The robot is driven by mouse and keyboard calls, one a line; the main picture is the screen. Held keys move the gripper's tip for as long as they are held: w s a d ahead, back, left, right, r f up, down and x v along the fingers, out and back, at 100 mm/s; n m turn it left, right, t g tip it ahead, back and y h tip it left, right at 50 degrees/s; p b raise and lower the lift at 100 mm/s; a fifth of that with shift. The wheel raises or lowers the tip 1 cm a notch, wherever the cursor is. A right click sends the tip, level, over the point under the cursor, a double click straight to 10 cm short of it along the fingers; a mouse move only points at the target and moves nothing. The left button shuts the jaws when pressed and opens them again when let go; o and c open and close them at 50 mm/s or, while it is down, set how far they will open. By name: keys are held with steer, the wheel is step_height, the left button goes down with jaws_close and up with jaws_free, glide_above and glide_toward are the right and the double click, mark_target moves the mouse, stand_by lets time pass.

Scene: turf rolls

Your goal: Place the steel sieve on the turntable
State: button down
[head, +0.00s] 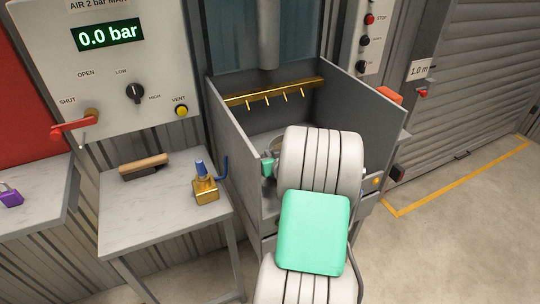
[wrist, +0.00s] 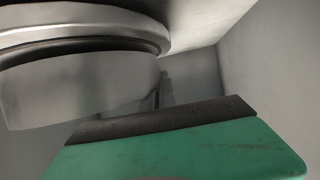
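A round grey metal thing with a thick rim and a dark ring (wrist: 85,70) fills the upper left of the wrist view; it looks like the steel sieve, but I cannot be sure. My gripper (head: 268,165) is inside the open-topped grey booth, mostly hidden behind my white arm. One green finger with a dark edge strip (wrist: 180,148) shows below the round thing in the wrist view. The other finger is not clear, so I cannot tell whether it grips. In the head view, a round grey shape (head: 268,143) shows partly beside my arm; the turntable is not clearly distinguishable.
The booth has tall walls (head: 365,110) and a yellow nozzle bar (head: 275,92) at the back. A side table (head: 150,205) holds a brush (head: 144,166) and a brass padlock-like block (head: 205,190). A gauge panel (head: 107,60) reads 0.0 bar. Open floor (head: 450,230) lies right.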

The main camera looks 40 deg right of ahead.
steer(key=shift+f+b, duration=0.3)
steer(key=shift+b, duration=0.05)
steer(key=shift+r, duration=0.1)
steer(key=c, duration=1.7)
jaws_free()
steer(key=shift+r+p, duration=0.25)
steer(key=shift+p, duration=0.2)
steer(key=shift+r+p, duration=0.65)
steer(key=shift+p, duration=0.1)
steer(key=v, duration=0.2)
steer(key=b+v, duration=0.1)
steer(key=v, duration=0.3)
steer(key=shift+s+a+f, duration=0.1)
steer(key=shift+s+f, duration=0.2)
steer(key=shift+s, duration=0.05)
steer(key=shift+s+a+r, duration=0.15)
steer(key=shift+s+a, duration=0.05)
steer(key=shift+s, duration=0.15)
